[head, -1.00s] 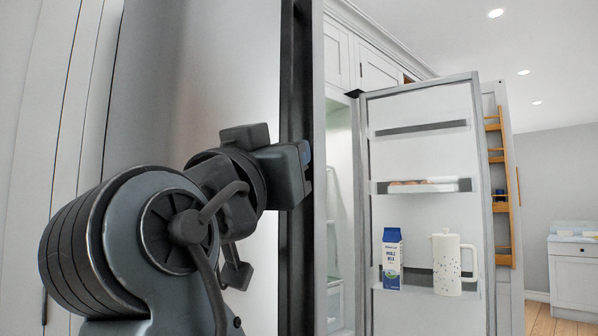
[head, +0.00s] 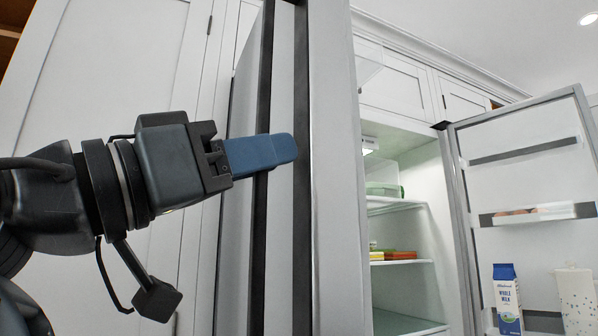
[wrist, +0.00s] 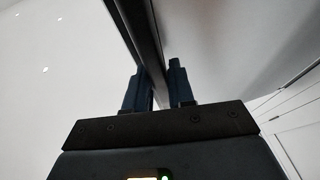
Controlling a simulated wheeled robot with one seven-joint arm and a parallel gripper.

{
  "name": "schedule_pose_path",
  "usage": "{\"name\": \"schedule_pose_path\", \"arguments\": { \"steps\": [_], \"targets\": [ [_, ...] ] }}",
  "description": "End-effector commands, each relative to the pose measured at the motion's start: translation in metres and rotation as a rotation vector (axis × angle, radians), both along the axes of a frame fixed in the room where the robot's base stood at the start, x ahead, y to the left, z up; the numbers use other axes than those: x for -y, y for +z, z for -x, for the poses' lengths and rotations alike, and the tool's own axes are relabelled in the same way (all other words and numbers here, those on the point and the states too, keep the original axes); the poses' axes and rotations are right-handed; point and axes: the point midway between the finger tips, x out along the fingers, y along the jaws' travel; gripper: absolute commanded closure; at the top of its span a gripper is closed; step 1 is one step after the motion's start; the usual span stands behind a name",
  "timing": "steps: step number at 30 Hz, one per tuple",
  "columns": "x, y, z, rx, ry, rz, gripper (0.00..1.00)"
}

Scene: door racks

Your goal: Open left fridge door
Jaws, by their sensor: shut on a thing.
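The left fridge door (head: 335,170) stands edge-on in the head view, swung out, with the lit fridge interior (head: 395,215) visible to its right. A dark vertical bar (head: 262,230) runs along its front side. My gripper (head: 278,150) reaches in from the left with its blue finger across this bar. In the wrist view, the dark bar (wrist: 147,35) passes between the two fingers of my gripper (wrist: 157,88), which is shut on it. The far finger is hidden in the head view.
The right fridge door (head: 525,180) stands wide open, with a milk carton (head: 507,298) and a white speckled jug (head: 577,300) on its lower shelf. White cabinets (head: 110,110) stand at the left. Shelves inside hold a few items.

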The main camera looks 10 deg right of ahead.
Motion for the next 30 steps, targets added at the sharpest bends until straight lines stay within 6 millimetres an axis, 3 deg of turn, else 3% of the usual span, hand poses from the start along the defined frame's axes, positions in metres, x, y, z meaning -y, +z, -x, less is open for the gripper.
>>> {"name": "schedule_pose_path", "arguments": {
  "steps": [9,25,26,30],
  "targets": [
    [-0.027,0.0,0.003,0.001,0.005,0.002,1.0],
    [-0.032,0.001,0.002,-0.001,0.006,0.004,1.0],
    [-0.032,0.001,0.002,-0.001,0.006,0.004,0.75],
    [-0.032,0.001,0.003,-0.001,0.005,0.003,0.61]
  ]
}}
